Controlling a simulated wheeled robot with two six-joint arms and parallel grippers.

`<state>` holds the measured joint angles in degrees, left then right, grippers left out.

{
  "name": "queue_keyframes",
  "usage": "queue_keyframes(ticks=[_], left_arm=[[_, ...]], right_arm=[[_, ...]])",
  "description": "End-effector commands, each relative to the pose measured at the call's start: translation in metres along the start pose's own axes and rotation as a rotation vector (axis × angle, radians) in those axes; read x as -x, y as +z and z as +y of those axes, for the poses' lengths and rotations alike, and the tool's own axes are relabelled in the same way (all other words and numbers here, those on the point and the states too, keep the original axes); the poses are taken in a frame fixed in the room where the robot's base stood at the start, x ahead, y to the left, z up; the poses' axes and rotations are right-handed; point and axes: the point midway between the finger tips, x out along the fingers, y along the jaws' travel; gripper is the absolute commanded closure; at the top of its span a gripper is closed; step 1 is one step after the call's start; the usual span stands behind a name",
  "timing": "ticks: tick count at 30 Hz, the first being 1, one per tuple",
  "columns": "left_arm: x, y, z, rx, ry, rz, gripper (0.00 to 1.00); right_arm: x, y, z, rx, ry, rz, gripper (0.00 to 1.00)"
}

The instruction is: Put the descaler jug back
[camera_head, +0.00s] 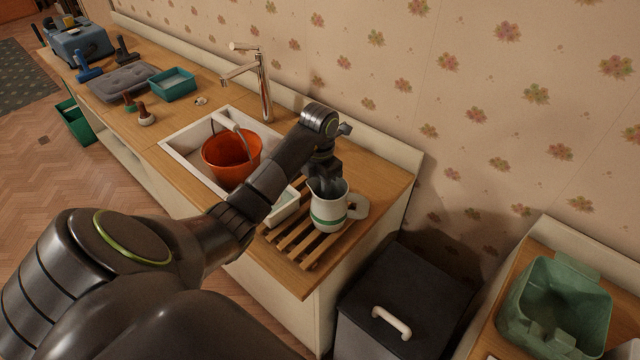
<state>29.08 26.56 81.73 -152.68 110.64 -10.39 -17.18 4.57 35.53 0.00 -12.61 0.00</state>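A white jug (327,219) with a green band and a pale handle on its right side is upright at the wooden slatted rack (281,240), at the right end of the counter. I cannot tell for sure whether its base rests on the slats. My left gripper (326,186) points down at the top of the jug and covers part of its mouth. The fingertips are dark and hidden against the rim, so I cannot tell whether they grip it. My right gripper is not in view.
Left of the rack is a white sink (185,146) with an orange bucket (224,165) and a tall tap (262,85). A teal tray (172,84) and brushes lie further left. A dark lidded bin (405,295) and green basket (553,305) stand at right.

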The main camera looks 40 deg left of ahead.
Motion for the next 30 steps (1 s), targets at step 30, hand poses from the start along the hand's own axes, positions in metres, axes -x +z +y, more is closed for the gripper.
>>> queue_keyframes(ticks=[30], left_arm=[[0.103,0.000,0.000,0.000,0.000,0.000,0.72]], right_arm=[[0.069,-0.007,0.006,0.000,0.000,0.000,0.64]])
